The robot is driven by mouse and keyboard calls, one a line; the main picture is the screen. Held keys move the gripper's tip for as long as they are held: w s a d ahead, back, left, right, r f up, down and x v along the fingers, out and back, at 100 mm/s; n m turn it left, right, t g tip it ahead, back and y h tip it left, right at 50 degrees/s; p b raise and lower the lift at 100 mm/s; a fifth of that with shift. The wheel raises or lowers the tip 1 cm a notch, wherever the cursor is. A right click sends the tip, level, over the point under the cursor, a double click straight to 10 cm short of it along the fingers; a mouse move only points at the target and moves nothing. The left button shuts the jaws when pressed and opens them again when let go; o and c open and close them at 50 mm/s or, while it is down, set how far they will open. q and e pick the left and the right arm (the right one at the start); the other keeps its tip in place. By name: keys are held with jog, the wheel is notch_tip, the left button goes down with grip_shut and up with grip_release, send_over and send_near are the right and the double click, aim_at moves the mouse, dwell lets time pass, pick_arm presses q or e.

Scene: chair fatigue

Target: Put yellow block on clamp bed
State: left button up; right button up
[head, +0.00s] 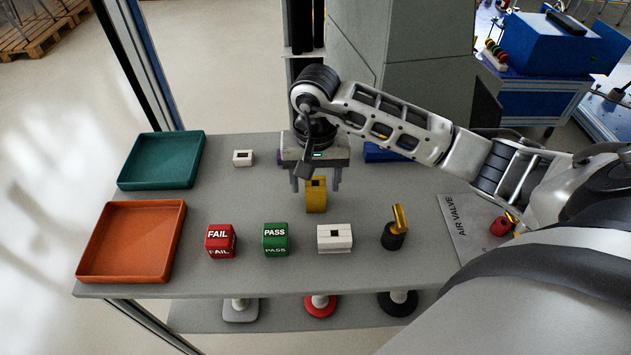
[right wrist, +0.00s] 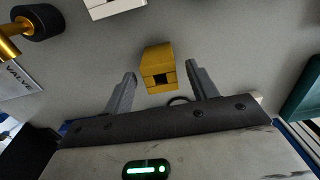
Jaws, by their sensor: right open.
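The yellow block (head: 316,200) stands on the grey table below and just in front of my right gripper (head: 316,188). It has a dark square hole. In the right wrist view the yellow block (right wrist: 157,60) lies just beyond the fingertips, roughly centred between the fingers of my right gripper (right wrist: 162,82). The right gripper is open and points down, with nothing held. Whether the fingertips overlap the block in height I cannot tell. I cannot make out a clamp bed with certainty. My left gripper is not in view.
The table (head: 215,275) also bears a green tray (head: 190,141), an orange tray (head: 180,240), a red FAIL cube (head: 220,242), a green PASS cube (head: 275,240), two white blocks (head: 335,245) (head: 243,158), a yellow-handled valve (head: 393,238) and a blue thing (head: 385,153). A grey machine (head: 420,60) stands behind.

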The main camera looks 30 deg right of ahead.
aim_at(312, 189)
jog(key=shift+o, duration=0.4)
notch_tip(312, 189, up, 10)
jog(key=b, duration=0.1)
jog(key=shift+r, duration=0.2)
jog(key=s+d+m+t+y+b, duration=0.3)
jog(key=m+b, duration=0.7)
jog(key=m, duration=0.8)
jog(key=shift+g+y, duration=0.3)
jog(key=shift+y, duration=0.2)
jog(key=x, duration=0.5)
jog(key=d+x, duration=0.1)
jog(key=x, duration=0.2)
jog(key=shift+w+a+f, duration=0.15)
jog(key=shift+f, duration=0.35)
jog(key=shift+w+d+x, duration=0.15)
jog(key=shift+x, duration=1.3)
jog(key=shift+w+d+x, duration=0.15)
jog(key=shift+x, duration=1.3)
grip_shut()
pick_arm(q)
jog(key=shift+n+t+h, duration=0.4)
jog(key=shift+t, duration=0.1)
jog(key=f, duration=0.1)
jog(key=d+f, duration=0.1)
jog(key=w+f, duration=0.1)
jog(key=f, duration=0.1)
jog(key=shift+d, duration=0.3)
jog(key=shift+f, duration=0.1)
pick_arm(e)
jog(key=shift+r, duration=0.1)
